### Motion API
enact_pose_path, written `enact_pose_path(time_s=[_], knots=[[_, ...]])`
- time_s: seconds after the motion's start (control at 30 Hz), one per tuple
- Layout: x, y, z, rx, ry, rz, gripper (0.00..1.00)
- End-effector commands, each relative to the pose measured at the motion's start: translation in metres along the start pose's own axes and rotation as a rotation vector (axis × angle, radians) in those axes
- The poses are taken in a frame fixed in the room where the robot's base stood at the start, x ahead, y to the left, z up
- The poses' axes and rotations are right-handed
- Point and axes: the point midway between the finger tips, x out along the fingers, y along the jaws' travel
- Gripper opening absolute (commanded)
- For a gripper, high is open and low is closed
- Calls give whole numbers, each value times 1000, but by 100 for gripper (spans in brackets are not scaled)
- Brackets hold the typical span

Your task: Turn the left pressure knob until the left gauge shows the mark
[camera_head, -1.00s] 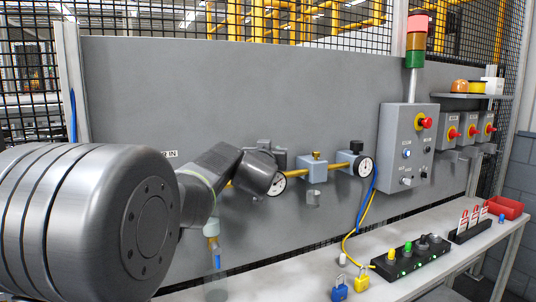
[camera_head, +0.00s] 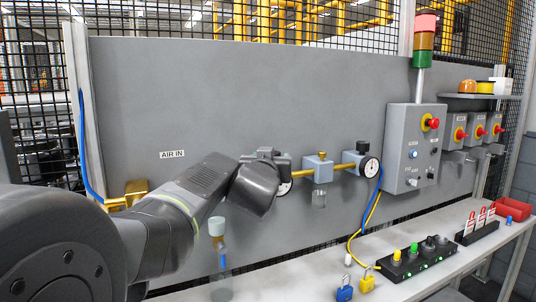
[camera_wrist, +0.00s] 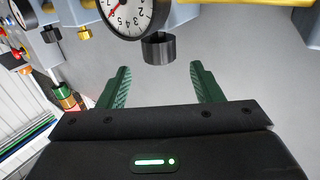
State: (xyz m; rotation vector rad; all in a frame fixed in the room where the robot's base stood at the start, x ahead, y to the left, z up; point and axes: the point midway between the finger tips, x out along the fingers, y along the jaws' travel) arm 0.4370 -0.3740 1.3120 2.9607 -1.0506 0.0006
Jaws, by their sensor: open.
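The left gauge (camera_wrist: 128,14) has a white dial with black numbers and a red needle; its upper part is cut off in the wrist view. The black left pressure knob (camera_wrist: 158,48) sits just below it there. My gripper (camera_wrist: 160,74) is open and empty, its two green fingers pointing at the panel. The knob lies beyond the fingertips, between their lines and apart from them. In the head view only a sliver of the left gauge (camera_head: 285,188) shows past my wrist, and the left knob and my fingertips are hidden. I cannot make out the mark.
A brass pipe runs to a grey unit (camera_head: 319,170) and a right gauge (camera_head: 371,168) topped by a black knob (camera_head: 359,147). A grey control box (camera_head: 411,145) stands further right. The bench holds a blue padlock (camera_head: 344,289) and a button strip (camera_head: 412,262). The panel above is clear.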

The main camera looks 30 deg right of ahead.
Motion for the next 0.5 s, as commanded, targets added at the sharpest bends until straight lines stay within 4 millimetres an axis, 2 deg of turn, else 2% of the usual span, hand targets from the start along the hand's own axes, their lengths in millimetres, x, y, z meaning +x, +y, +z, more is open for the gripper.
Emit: enact_pose_path(time_s=[0.03, 0.2, 0.33, 0.5], knots=[[-10, 0, -2, 0, 1, 0, 59], [-37, 0, -2, 0, 1, 0, 59], [-50, 0, -1, 0, 1, 0, 59], [-57, 0, 0, 0, 0, 0, 59]])
